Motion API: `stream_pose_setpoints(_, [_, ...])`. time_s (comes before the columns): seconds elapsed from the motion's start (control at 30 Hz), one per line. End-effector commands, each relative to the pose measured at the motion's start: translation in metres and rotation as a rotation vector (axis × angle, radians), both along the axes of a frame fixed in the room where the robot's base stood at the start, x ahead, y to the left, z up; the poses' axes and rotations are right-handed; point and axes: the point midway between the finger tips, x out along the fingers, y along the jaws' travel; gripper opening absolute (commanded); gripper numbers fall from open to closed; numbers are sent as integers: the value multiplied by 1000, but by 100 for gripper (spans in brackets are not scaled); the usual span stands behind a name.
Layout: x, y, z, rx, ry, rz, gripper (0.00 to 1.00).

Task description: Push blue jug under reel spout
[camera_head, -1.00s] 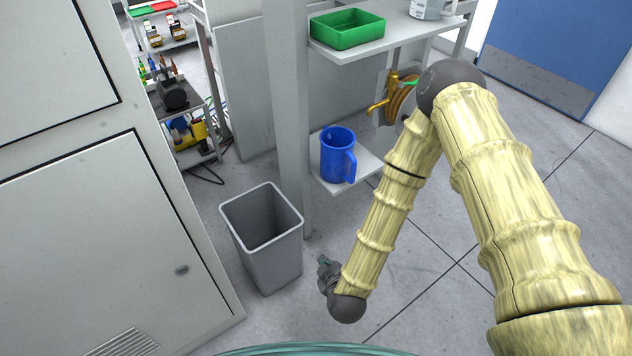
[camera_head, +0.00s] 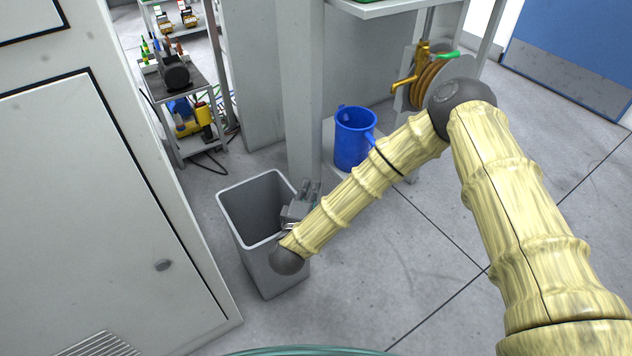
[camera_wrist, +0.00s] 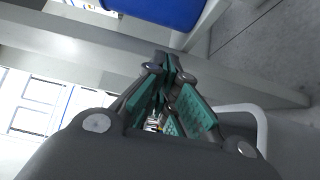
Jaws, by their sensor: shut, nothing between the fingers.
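The blue jug (camera_head: 353,138) stands upright on a low shelf (camera_head: 330,148) beside a grey post. Its handle is on the right, partly behind my arm. The reel spout (camera_head: 402,86) is brass and sits on the hose reel (camera_head: 426,84), above and to the right of the jug, which is not below it. In the wrist view, the jug's lower part (camera_wrist: 165,10) shows at the top edge. My gripper (camera_head: 312,188) is shut and empty, near the bin's right rim, below and left of the jug and apart from it. The gripper's fingers meet in the wrist view (camera_wrist: 165,65).
A grey open bin (camera_head: 262,275) stands on the floor right under my gripper. The grey post (camera_head: 303,90) rises left of the jug. A grey cabinet (camera_head: 90,200) fills the left. The floor at right is clear.

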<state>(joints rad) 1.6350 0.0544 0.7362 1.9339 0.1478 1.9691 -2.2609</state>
Motion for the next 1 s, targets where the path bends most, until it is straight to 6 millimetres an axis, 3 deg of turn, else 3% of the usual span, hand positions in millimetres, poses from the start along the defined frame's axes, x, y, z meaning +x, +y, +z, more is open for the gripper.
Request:
stream_pose_setpoints(0.53, [88, -16, -3, 4, -2, -1, 0])
stream_pose_setpoints(1.0, [107, -46, -1, 1, 1, 2, 0])
